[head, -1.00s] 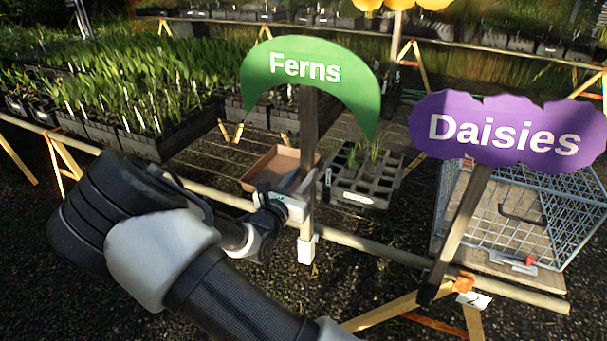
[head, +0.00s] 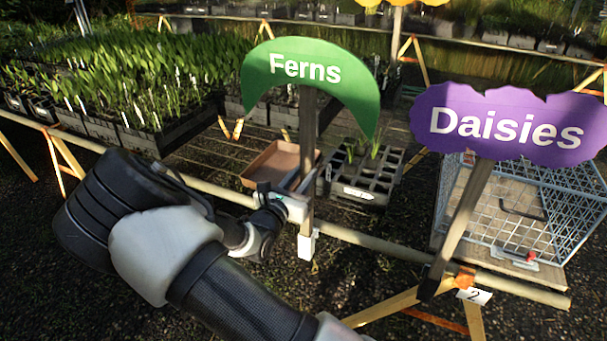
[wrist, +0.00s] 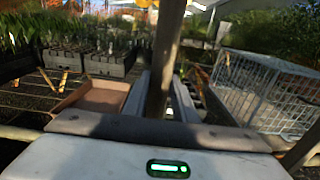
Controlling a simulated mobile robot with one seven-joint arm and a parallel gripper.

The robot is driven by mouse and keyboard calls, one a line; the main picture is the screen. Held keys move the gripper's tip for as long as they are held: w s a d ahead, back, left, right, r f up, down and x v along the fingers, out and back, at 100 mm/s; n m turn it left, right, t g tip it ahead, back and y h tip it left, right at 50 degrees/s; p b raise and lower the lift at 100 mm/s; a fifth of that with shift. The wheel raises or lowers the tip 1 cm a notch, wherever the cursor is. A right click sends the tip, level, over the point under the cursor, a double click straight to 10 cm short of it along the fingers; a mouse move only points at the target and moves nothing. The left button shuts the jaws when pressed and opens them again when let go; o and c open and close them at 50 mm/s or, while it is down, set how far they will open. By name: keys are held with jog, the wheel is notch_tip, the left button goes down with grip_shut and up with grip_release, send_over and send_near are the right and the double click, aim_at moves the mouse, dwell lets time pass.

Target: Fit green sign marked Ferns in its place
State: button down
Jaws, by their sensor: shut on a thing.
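The green sign marked Ferns (head: 308,70) is upright at the middle of the head view, on a wooden stake (head: 307,130). My gripper (head: 300,203) is shut on the stake, well below the green board. In the wrist view the stake (wrist: 165,55) stands between the fingers; the board is out of that view. A white piece (head: 307,246) shows at the stake's lower end, in front of the table's front rail (head: 380,245). I cannot tell whether it belongs to the stake or to a holder.
A purple Daisies sign (head: 507,125) stands to the right, its leaning stake at an orange bracket (head: 465,278) with a tag marked 2. A wire cage (head: 570,205), a brown tray (head: 262,172) and a black cell tray (head: 360,190) sit behind the rail. Seedling trays (head: 150,140) fill the left.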

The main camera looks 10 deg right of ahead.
jog(key=shift+r, duration=0.1)
jog(key=c, duration=1.4)
grip_release()
jog(key=shift+o, duration=0.2)
jog(key=v, duration=1.7)
jog(key=shift+s+p, duration=0.15)
jog(key=shift+p, duration=0.15)
jog(key=shift+r, duration=0.1)
